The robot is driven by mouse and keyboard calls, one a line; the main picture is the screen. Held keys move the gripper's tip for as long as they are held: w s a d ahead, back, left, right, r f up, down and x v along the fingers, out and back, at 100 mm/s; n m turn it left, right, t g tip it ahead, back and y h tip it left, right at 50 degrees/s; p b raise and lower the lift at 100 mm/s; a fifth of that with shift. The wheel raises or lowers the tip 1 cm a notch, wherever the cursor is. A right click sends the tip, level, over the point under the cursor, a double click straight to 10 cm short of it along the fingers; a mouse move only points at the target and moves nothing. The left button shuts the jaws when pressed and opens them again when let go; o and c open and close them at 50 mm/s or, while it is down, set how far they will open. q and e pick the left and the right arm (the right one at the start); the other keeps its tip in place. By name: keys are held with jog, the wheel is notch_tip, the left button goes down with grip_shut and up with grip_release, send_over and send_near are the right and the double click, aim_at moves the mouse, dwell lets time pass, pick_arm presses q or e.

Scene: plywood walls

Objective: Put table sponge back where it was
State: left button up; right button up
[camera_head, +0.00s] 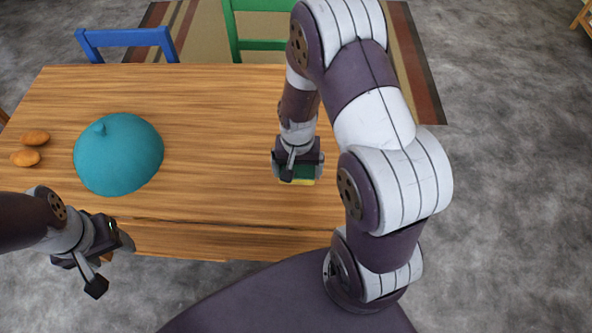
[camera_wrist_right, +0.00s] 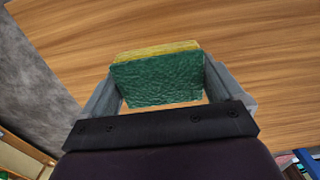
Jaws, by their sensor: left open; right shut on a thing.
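The sponge (camera_head: 303,181) has a green side and a yellow side. My right gripper (camera_head: 299,172) is shut on it over the right part of the wooden table (camera_head: 215,165). In the right wrist view the sponge (camera_wrist_right: 158,82) sits between the two fingers of the right gripper (camera_wrist_right: 160,90), green face towards the camera and yellow edge beyond. I cannot tell whether the sponge touches the tabletop. My left gripper (camera_head: 108,270) is open and empty, in front of the table's front edge at the lower left.
A blue chair (camera_head: 127,40) and a green chair (camera_head: 262,8) stand behind the table. The tabletop between dome and right gripper is clear.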

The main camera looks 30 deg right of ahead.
jog(key=w+f, duration=0.1)
jog(key=w, duration=0.1)
jog(key=shift+w+d+f, duration=0.35)
jog(key=shift+d+f, duration=0.05)
notch_tip(320, 180, down, 4)
jog(key=shift+w+a+r, duration=0.1)
jog(key=shift+r, duration=0.05)
jog(key=shift+w+f, duration=0.1)
jog(key=shift+f, duration=0.1)
jog(key=shift+f, duration=0.2)
jog(key=o, duration=0.6)
